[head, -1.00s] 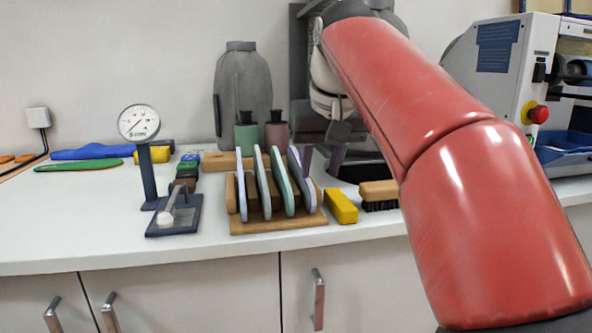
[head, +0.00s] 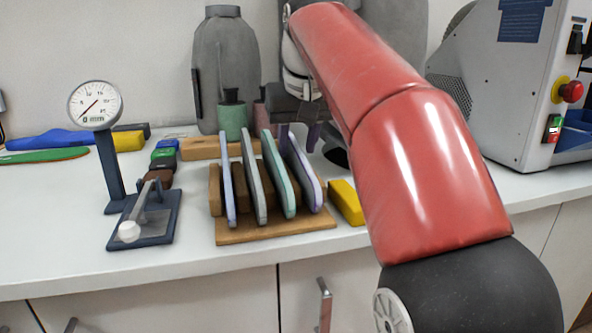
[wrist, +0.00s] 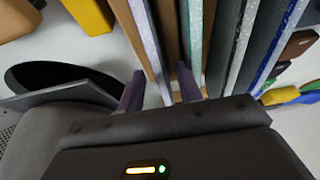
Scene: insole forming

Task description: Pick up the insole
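Several thin insoles stand upright in a wooden rack (head: 270,232) in the head view. The rightmost, a lavender-edged insole (head: 305,178), has a green-edged insole (head: 279,176) to its left. My gripper (head: 298,137) is behind the rack's right end, its purple fingers near the top of the lavender-edged insole. In the wrist view my gripper (wrist: 160,88) is open, with one finger on each side of the lavender-edged insole (wrist: 149,45). The right finger's tip is by the wooden divider, short of the green-edged insole (wrist: 194,45). Contact with the insole cannot be told.
A yellow block (head: 346,203) is right of the rack. A dial gauge (head: 96,105) on a dark stand is left of it. Green bottle (head: 232,117) and grey equipment stand behind. A white machine (head: 500,85) is at right. The counter's front left is clear.

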